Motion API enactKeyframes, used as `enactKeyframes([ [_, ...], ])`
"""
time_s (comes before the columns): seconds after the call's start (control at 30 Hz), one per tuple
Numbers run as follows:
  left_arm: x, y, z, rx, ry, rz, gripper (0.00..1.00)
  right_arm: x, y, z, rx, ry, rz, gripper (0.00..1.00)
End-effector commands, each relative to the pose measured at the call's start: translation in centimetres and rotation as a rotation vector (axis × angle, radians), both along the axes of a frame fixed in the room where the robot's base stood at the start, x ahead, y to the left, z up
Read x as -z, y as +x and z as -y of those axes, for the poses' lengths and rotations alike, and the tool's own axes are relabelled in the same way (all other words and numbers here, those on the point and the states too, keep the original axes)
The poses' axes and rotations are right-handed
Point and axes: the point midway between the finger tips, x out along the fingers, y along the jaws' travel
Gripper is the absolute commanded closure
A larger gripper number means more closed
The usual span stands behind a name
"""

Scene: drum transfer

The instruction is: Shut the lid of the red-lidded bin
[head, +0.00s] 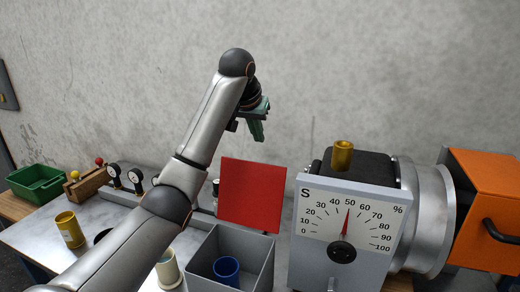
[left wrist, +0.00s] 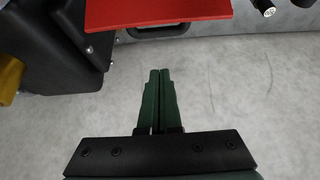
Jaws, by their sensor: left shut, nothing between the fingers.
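The red lid (head: 252,194) stands open and nearly upright at the back of the grey bin (head: 262,254). A blue cup (head: 227,270) is inside the bin. My left gripper (head: 259,138) is above the lid's top edge, with its green fingers pointing down. In the left wrist view the fingers (left wrist: 158,75) are shut with nothing between them. The red lid (left wrist: 158,12) crosses the top of that view, apart from the fingertips. My right gripper is in neither view.
Right of the bin stands a grey machine with a percent dial (head: 345,222), a gold cup (head: 342,156) on top and an orange box (head: 485,205) at its side. At left are a green tray (head: 38,184), a yellow cup (head: 69,229) and gauges. A cream cup (head: 168,270) stands left of the bin.

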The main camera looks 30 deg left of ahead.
Motion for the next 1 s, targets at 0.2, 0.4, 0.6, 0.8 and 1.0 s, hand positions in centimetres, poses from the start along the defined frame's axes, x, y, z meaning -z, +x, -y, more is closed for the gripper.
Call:
enactKeyframes([
  [0.2, 0.3, 0.2, -0.1, -0.001, -0.001, -0.002, 1.00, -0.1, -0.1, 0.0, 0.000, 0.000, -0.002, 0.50],
  [0.4, 2.8, 1.7, -0.4, -0.002, -0.002, -0.006, 1.00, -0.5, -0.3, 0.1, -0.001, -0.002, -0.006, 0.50],
  [0.6, 6.2, 3.7, -0.9, -0.001, -0.002, -0.005, 1.00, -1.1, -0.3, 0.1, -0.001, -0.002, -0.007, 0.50],
  [0.8, 8.4, 4.9, -1.2, 0.001, 0.000, 0.002, 1.00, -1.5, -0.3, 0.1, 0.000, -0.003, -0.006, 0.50],
  [1.0, 8.2, 3.2, -0.8, 0.000, 0.002, 0.001, 1.00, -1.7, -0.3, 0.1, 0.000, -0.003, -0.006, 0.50],
])
